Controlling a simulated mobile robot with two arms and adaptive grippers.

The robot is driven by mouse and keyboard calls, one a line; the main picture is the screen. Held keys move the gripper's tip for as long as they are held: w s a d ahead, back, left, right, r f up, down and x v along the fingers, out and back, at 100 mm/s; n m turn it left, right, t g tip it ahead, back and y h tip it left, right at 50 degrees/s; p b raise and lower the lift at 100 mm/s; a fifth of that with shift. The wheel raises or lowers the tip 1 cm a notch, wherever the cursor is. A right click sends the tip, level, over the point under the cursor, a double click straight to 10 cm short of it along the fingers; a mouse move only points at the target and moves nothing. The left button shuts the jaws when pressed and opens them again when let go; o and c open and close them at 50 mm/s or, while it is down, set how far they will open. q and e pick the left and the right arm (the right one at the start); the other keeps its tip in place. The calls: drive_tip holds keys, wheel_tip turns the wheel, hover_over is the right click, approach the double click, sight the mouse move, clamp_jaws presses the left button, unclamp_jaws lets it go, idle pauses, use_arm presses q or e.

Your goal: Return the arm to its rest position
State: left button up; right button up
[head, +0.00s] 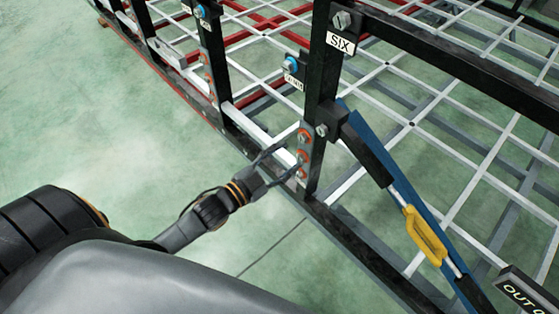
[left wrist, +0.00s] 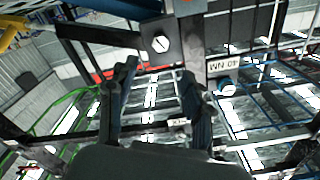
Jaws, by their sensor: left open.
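My left arm comes in from the lower left in the head view. My left gripper (head: 281,163) is open and empty, its two fingers pointing at the lower part of a black post (head: 324,88) of the trailer chassis. The fingertips look close to a plate with several red-ringed bolts (head: 302,155); I cannot tell whether they touch it. In the left wrist view the two dark fingers (left wrist: 158,82) stand apart with nothing between them. A large bolt head (left wrist: 161,44) on a black block shows beyond them. My right gripper is not in view.
The chassis frame has a white lattice floor (head: 388,64) and a lower black side rail (head: 345,236). A label SIX (head: 341,43), a blue bolt (head: 291,64) and a yellow turnbuckle (head: 425,236) sit near the post. The green floor (head: 115,130) at left is clear.

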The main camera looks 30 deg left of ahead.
use_arm(q)
drive_tip(key=shift+v, duration=0.8)
drive_tip(key=s+a+f+n+g+y, duration=0.2)
drive_tip(key=s+f, duration=0.1)
drive_tip(key=f, duration=0.8)
drive_tip(key=s+a+f+n+g+y, duration=0.1)
drive_tip(key=s+a+f+g+y, duration=0.2)
drive_tip(key=f, duration=0.7)
drive_tip(key=s+a+f+n+g, duration=0.15)
drive_tip(key=s+f, duration=0.25)
drive_tip(key=f, duration=0.7)
drive_tip(key=s+d+f+n+g, duration=0.1)
drive_tip(key=s+f+g, duration=0.3)
drive_tip(key=s+f, duration=0.4)
drive_tip(key=s+d+f+n+g+y, duration=0.1)
drive_tip(key=s+d+f+g, duration=0.3)
drive_tip(key=s+f, duration=0.5)
drive_tip(key=s+n+g, duration=0.1)
drive_tip(key=s, duration=1)
drive_tip(key=shift+f+g, duration=0.1)
drive_tip(key=shift+g, duration=0.15)
